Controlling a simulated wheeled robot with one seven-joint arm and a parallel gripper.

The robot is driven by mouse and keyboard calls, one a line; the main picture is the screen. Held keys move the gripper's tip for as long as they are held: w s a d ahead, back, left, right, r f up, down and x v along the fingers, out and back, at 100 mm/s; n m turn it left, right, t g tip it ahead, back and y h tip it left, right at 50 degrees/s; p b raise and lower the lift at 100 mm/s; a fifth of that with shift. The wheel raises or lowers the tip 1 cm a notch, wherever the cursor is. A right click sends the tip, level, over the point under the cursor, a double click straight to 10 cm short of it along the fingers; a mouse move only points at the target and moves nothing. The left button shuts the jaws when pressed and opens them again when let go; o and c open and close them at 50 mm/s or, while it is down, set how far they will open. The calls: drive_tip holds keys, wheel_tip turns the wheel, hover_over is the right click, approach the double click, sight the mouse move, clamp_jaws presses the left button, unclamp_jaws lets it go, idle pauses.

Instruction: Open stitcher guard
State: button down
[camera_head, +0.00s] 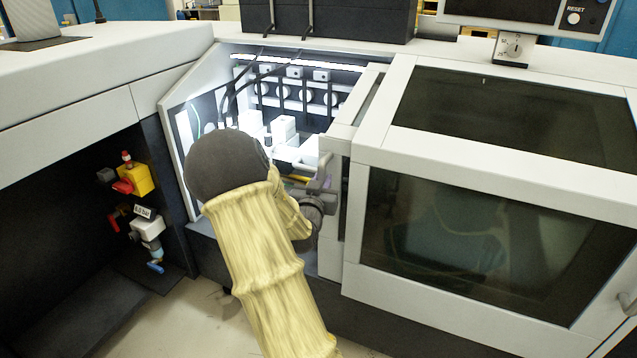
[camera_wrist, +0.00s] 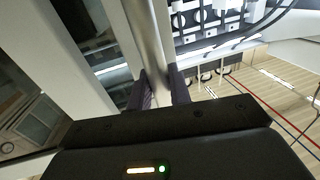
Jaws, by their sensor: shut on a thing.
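The stitcher guard, a white frame with dark panes (camera_head: 366,97), stands at the right side of the lit stitcher opening (camera_head: 285,110). Most of it appears overlapped by the larger windowed cover to its right. The opening shows stitching heads and cables inside. My gripper (camera_head: 322,185) is at the guard's left edge, partly hidden by my arm. In the wrist view my gripper's fingers (camera_wrist: 161,88) are shut on a pale upright bar handle (camera_wrist: 148,40), one finger on each side. The handle is hard to make out in the head view.
A large white cover with dark windows (camera_head: 460,185) fills the right. A control panel with a reset button (camera_head: 573,18) is above. At left, a red and yellow valve unit (camera_head: 137,180) sits in a dark recess. Floor (camera_head: 200,315) shows below.

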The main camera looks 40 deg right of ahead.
drive_tip(key=c, duration=1.3)
unclamp_jaws()
drive_tip(key=shift+c, duration=0.2)
drive_tip(key=shift+a, duration=0.15)
